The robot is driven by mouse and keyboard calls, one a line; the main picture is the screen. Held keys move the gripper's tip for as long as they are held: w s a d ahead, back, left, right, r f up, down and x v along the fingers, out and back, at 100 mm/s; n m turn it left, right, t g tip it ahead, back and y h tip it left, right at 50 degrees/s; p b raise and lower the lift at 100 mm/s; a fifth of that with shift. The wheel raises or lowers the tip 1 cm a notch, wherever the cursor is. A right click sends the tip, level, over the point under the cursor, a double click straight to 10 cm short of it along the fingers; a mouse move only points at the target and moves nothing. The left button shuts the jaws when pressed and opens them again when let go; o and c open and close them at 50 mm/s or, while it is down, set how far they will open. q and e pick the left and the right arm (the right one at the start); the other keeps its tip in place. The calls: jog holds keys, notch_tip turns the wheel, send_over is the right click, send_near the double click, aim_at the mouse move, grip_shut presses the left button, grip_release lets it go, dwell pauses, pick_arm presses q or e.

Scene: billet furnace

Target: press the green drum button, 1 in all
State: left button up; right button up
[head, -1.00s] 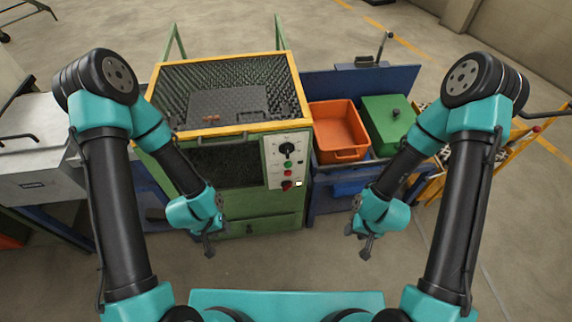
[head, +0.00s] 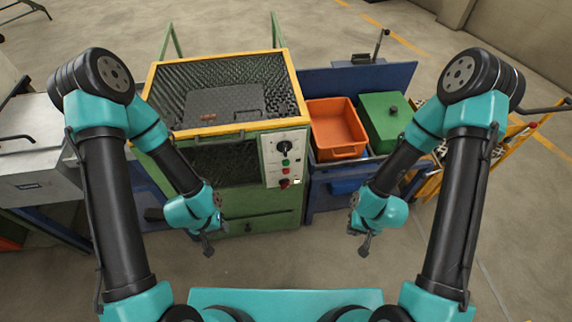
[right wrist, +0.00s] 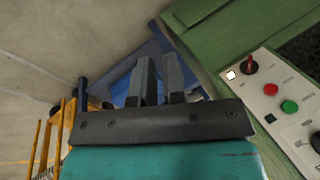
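The green drum button (head: 285,161) is on the pale control panel (head: 275,172) at the right front of the green furnace. It also shows in the right wrist view (right wrist: 289,106), between a red button (right wrist: 270,89) and a black knob (right wrist: 315,143). My left gripper (head: 208,247) hangs empty in front of the furnace, left of the panel and apart from it; its opening is too small to tell. My right gripper (head: 365,246) hangs lower and right of the panel, touching nothing. Its fingers show a narrow gap in the right wrist view (right wrist: 158,75).
A red switch (head: 284,183) and a white piece (head: 297,181) sit low on the panel. An orange bin (head: 337,128) and green box (head: 385,122) stand on the blue bench to the right. The floor before the furnace is clear.

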grip_shut()
dwell(0.8)
dwell(0.5)
